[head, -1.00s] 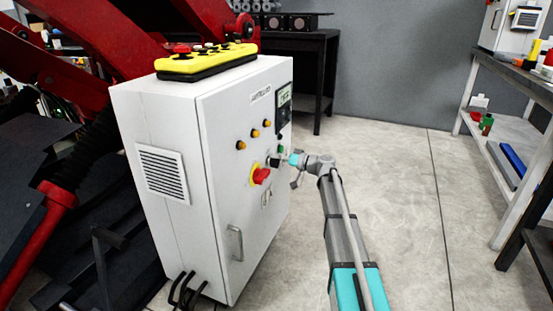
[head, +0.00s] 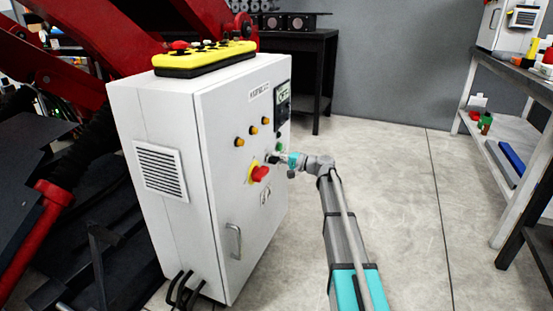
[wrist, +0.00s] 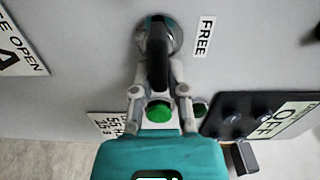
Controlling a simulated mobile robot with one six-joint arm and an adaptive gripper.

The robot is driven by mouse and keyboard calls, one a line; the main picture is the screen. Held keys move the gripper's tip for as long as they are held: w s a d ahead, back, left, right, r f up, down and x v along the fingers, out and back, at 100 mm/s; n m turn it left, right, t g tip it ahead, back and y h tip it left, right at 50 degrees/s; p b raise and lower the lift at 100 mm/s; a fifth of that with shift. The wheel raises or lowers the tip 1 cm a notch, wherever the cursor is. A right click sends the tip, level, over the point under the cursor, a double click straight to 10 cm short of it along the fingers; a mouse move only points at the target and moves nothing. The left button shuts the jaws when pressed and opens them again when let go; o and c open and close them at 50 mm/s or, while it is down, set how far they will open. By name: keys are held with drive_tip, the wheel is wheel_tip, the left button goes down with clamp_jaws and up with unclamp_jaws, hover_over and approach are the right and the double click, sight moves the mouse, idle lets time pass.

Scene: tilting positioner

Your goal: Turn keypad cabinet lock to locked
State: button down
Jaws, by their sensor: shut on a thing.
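The white cabinet (head: 215,190) stands left of my arm in the head view. Its lock, a black lever on a round metal base (wrist: 157,50), fills the upper middle of the wrist view. A FREE label (wrist: 204,37) sits just right of the lock. My gripper (wrist: 159,92) is shut on the lever, with one finger on each side. In the head view my gripper (head: 277,159) reaches the cabinet front from the right, and the lock is mostly hidden behind it.
A red emergency knob on yellow (head: 260,174) sits close to my gripper. A green button (wrist: 160,113) and a dark panel marked OFF (wrist: 262,120) are near the fingers. A yellow pendant (head: 205,58) lies on the cabinet.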

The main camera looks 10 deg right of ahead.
drive_tip(key=shift+f+m, duration=0.1)
drive_tip(key=shift+m, duration=0.4)
drive_tip(key=c, duration=0.7)
unclamp_jaws()
drive_tip(key=shift+o, duration=0.2)
drive_tip(key=v, duration=1.2)
